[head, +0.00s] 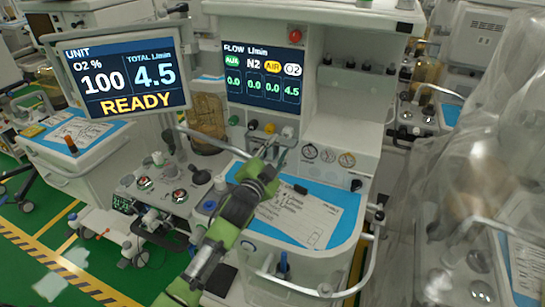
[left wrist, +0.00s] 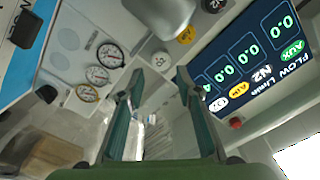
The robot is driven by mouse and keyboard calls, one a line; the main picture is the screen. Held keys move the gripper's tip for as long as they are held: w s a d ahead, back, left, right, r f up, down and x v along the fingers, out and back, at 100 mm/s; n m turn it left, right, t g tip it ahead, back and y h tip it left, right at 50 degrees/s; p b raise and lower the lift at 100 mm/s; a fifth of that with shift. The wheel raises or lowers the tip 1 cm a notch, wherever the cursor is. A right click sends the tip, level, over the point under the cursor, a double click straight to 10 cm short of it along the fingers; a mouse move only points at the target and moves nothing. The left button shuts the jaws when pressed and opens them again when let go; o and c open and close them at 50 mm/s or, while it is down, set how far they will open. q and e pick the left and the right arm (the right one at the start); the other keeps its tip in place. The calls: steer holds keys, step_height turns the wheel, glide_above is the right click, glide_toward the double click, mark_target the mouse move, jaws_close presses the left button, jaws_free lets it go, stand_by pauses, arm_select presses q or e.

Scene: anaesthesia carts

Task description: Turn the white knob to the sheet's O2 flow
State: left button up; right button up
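The white knob (head: 288,131) is the rightmost of a row of flow knobs under the flow screen (head: 263,77). The screen reads O2 4.5 and 0.0 for the other gases. My left gripper (head: 281,146) is just in front of the white knob. In the left wrist view its fingers (left wrist: 160,72) are open, and the white knob (left wrist: 160,61) shows between and just beyond the tips; contact cannot be told. The sheet (head: 295,218) lies on the blue worktop; its writing is too small to read. My right gripper is not in view.
The unit screen (head: 121,75) reads O2 100 %, total 4.5 L/min, READY. The yellow knob (head: 270,128) sits close left of the white one. Round gauges (head: 328,156) are to the right. A curved rail (head: 322,292) edges the worktop.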

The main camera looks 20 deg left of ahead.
arm_select(q)
steer(key=shift+s+a, duration=0.1)
steer(key=shift+s, duration=1.9)
